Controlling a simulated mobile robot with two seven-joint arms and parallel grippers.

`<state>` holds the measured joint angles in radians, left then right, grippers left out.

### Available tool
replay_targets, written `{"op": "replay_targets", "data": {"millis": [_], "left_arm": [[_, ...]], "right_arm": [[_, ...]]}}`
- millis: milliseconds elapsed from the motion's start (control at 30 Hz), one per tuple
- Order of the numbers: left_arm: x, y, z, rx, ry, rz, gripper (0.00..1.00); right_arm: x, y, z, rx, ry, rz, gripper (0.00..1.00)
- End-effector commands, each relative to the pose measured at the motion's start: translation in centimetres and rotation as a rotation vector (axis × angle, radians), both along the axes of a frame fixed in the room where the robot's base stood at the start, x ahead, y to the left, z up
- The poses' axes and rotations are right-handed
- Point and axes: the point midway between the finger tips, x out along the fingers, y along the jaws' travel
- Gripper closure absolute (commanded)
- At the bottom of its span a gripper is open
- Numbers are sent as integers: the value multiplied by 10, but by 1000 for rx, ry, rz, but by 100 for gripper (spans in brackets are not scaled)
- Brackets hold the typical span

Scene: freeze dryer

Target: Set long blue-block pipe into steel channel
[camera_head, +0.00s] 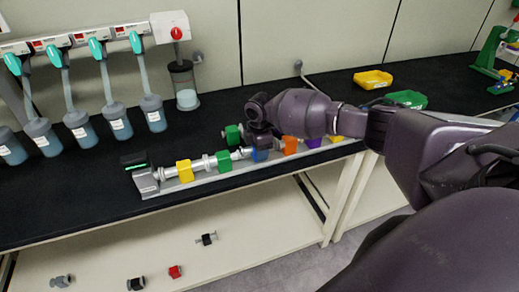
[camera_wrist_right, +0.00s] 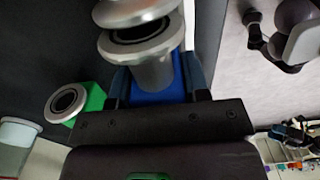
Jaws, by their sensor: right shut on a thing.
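My right gripper (camera_head: 258,143) reaches down over the steel channel (camera_head: 206,183) near its middle. It is shut on the blue block (camera_head: 260,156) of a silver pipe, with one finger on each side. The right wrist view shows the blue block (camera_wrist_right: 158,96) between the fingers (camera_wrist_right: 158,82) and the pipe's open flanged end (camera_wrist_right: 140,38) close to another silver flange (camera_wrist_right: 130,10). The held pipe is in line with the row along the channel; whether it rests on the channel floor I cannot tell. My left gripper is not in view.
Yellow (camera_head: 184,171), green (camera_head: 223,161), orange (camera_head: 289,145) and purple (camera_head: 314,141) blocks line the channel. Another green-block pipe (camera_head: 233,134) lies behind it. Flasks (camera_head: 115,120) stand at the back left. Yellow (camera_head: 373,79) and green (camera_head: 406,99) bins sit at the back right.

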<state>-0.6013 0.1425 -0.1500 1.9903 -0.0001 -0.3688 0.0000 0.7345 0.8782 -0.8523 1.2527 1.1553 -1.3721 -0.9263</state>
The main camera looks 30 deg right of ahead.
Motion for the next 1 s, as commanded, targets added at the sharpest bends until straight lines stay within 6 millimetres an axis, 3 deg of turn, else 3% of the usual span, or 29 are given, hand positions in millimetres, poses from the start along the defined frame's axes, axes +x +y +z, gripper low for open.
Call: {"op": "replay_targets", "data": {"millis": [1000], "left_arm": [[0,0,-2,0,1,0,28]], "right_arm": [[0,0,-9,0,0,0,91]]}}
